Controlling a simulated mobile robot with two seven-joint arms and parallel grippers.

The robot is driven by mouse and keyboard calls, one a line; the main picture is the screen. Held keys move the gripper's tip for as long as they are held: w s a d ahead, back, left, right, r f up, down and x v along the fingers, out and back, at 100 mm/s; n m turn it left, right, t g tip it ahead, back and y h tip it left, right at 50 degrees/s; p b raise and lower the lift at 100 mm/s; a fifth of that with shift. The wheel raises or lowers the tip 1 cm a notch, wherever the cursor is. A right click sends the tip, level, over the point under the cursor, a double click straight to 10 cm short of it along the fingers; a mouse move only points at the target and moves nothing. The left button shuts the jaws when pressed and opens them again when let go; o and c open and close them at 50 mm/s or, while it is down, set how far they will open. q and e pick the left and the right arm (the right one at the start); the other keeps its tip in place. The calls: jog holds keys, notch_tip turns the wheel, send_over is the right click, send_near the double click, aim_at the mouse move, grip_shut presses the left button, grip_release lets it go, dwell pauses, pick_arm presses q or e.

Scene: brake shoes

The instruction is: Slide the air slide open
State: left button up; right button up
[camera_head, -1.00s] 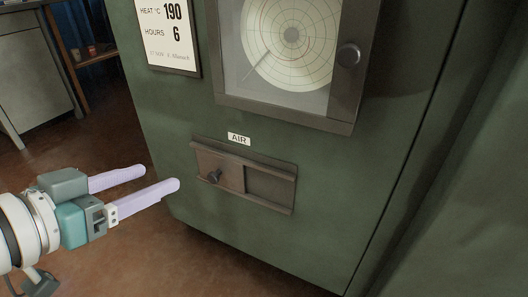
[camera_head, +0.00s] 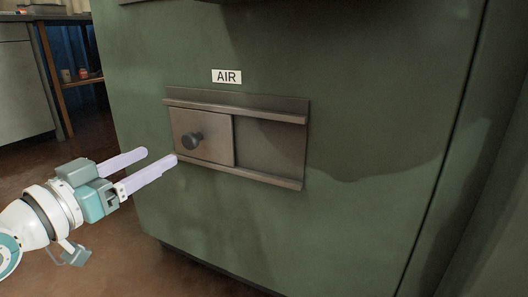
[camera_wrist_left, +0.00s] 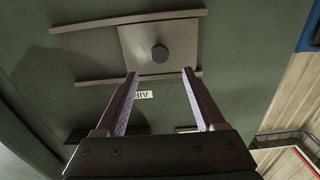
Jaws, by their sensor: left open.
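The air slide (camera_head: 217,144) is a brownish metal plate with a dark round knob (camera_head: 193,140). It sits at the left end of two horizontal rails under the AIR label (camera_head: 227,76), with a bare recessed stretch to its right. My left gripper (camera_head: 160,156) is open and empty, its two pale lilac fingers pointing toward the slide from the lower left. In the left wrist view the knob (camera_wrist_left: 160,53) appears just beyond and between the fingertips (camera_wrist_left: 159,73), apparently not touched. The slide plate (camera_wrist_left: 182,38) shows around it. My right gripper is not in view.
The green cabinet (camera_head: 380,120) fills most of the head view. A brown floor (camera_head: 105,245) lies open to the left. A pale cabinet (camera_head: 22,85) and a wooden shelf (camera_head: 85,82) stand at the back left.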

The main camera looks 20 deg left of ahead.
aim_at(187, 141)
pick_arm(q)
jog(key=w+b, duration=0.2)
jog(key=w, duration=0.1)
jog(key=w+b, duration=0.2)
jog(key=w, duration=0.1)
jog(key=shift+w+d+f, duration=0.15)
jog(key=shift+d+f, duration=0.05)
jog(key=shift+w+d+r+b, duration=0.15)
jog(key=shift+w+b, duration=0.2)
jog(key=shift+w, duration=0.45)
grip_shut()
dwell(0.5)
